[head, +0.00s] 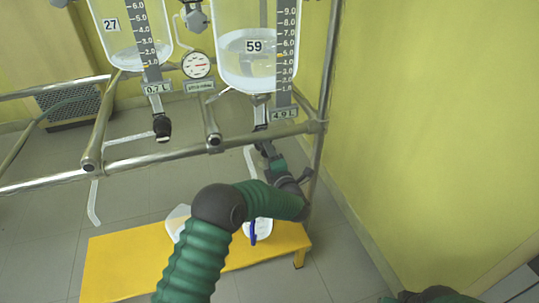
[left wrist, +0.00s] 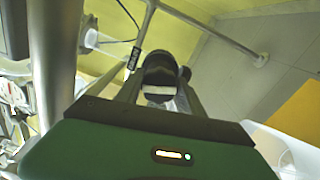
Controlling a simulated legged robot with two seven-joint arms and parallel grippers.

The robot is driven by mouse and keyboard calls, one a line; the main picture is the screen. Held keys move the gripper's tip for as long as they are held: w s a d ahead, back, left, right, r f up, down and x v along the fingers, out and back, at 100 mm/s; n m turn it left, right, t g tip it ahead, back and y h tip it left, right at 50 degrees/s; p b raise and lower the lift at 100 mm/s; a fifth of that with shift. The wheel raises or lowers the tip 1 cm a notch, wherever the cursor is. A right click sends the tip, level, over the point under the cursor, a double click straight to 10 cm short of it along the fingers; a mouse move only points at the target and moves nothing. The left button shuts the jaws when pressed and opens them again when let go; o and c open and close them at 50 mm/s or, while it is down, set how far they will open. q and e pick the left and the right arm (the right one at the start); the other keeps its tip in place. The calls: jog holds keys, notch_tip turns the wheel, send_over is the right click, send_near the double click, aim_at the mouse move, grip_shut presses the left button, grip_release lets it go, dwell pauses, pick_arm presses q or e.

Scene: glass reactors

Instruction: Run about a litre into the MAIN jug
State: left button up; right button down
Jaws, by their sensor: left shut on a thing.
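In the left wrist view, the black handle (left wrist: 160,72) sits between the fingers. A translucent jug with a blue handle (head: 258,231) stands on the yellow bench below, partly hidden by my arm. Another pale jug (head: 177,220) is partly hidden to its left. I cannot read which is MAIN. My right gripper is not in view.
A gauge (head: 198,65) sits between the vessels. Metal rails (head: 150,152) cross in front. The yellow bench (head: 115,265) has bare room at left; a yellow wall closes the right.

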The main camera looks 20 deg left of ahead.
pick_arm(q)
jog(key=shift+s+f+n, duration=0.15)
jog(key=shift+f+n, duration=0.2)
jog(key=shift+n, duration=0.25)
jog(key=o, duration=1.3)
jog(key=shift+o, duration=0.5)
jog(key=shift+r, duration=0.1)
jog(key=shift+r, duration=0.1)
jog(key=p+v, duration=0.5)
jog(key=v, duration=1.1)
jog(key=shift+s+d, duration=0.3)
